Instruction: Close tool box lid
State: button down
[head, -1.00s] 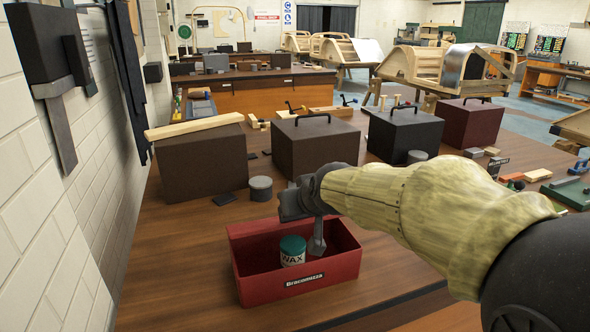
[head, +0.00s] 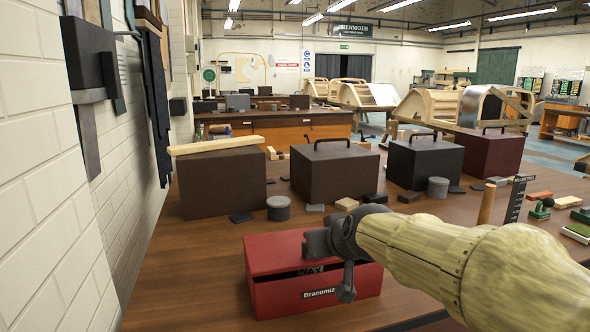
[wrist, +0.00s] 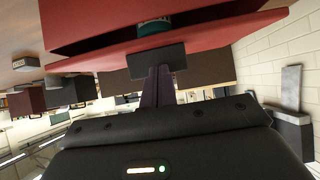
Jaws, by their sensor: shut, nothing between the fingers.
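The red tool box (head: 318,294) stands on the wooden bench in the lower middle of the head view. Its red lid (head: 275,250) slopes low over the box, with a dark gap along the front. My gripper (head: 345,284) is shut and empty, pointing down at the front of the box, right of the middle. My wrist partly hides the lid's right side. In the wrist view, my gripper (wrist: 158,63) is close to a red edge of the box. A green-topped wax tin (wrist: 154,27) shows in the dark gap there. I cannot tell whether the fingers touch the lid.
Dark boxes stand behind: one with a plank (head: 218,182), a brown one (head: 335,177) and a black one (head: 424,166). A round grey tin (head: 278,208) stands on the bench. The white brick wall (head: 65,220) is at left. The bench left of the tool box is clear.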

jog(key=shift+s+d+f+b, duration=0.15)
jog(key=shift+f+b, duration=0.2)
jog(key=shift+f, duration=0.2)
jog(key=shift+r, duration=0.1)
